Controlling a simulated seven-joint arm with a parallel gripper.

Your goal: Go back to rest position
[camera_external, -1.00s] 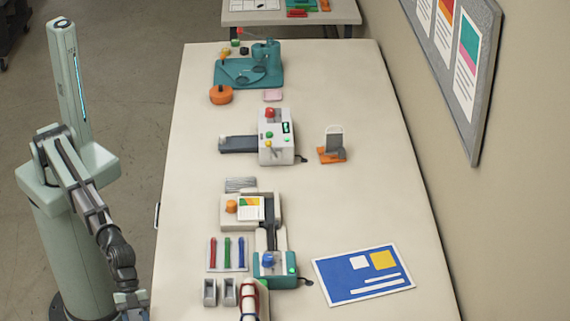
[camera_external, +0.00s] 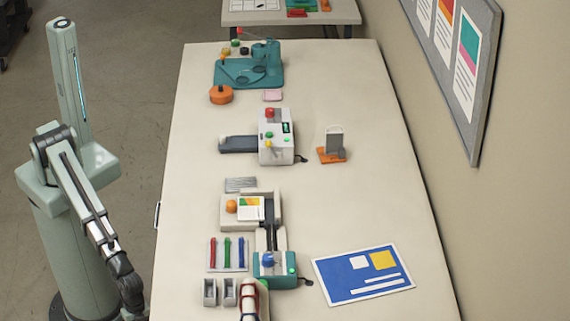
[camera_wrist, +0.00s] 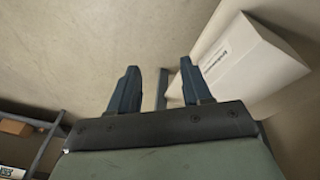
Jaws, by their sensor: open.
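My gripper (camera_wrist: 160,88) shows in the wrist view with its two dark blue fingers apart and nothing between them. Bare floor lies beyond the fingertips. In the external view my arm hangs down at the left side of the long table (camera_external: 350,215), and the gripper itself is out of sight at the bottom edge of the picture.
The table holds a teal machine (camera_external: 250,72), a white laminator (camera_external: 276,140), a teal-and-white device (camera_external: 272,262) and a blue card (camera_external: 362,274). In the wrist view a white box-like thing (camera_wrist: 245,60) stands right of the fingers, and a shelf (camera_wrist: 40,135) is at lower left.

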